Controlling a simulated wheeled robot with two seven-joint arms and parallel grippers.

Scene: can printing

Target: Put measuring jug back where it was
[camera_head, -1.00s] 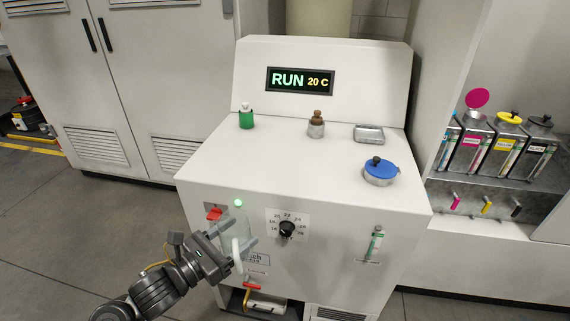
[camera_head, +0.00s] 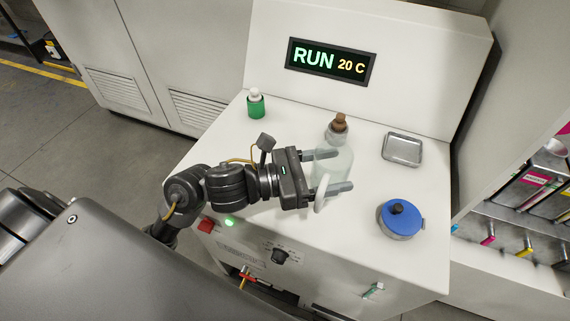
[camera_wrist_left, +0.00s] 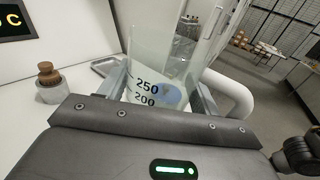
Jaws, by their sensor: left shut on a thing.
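The measuring jug (camera_head: 328,163) is clear, with a white handle (camera_head: 320,195) that faces the front of the machine. My left gripper (camera_head: 343,171) is shut on the jug, one finger on each side, over the middle of the white machine top. In the left wrist view the jug (camera_wrist_left: 150,62) is between the fingers, with the black marks 250 and 200 on its wall and its handle on the right. I cannot tell whether its base touches the top. My right gripper is not in view.
A brown-stoppered bottle (camera_head: 338,126) stands close behind the jug. A green bottle (camera_head: 256,106) is at the back left, a metal tray (camera_head: 402,149) at the back right, and a blue-lidded pot (camera_head: 401,218) at the right. The left part of the top is clear.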

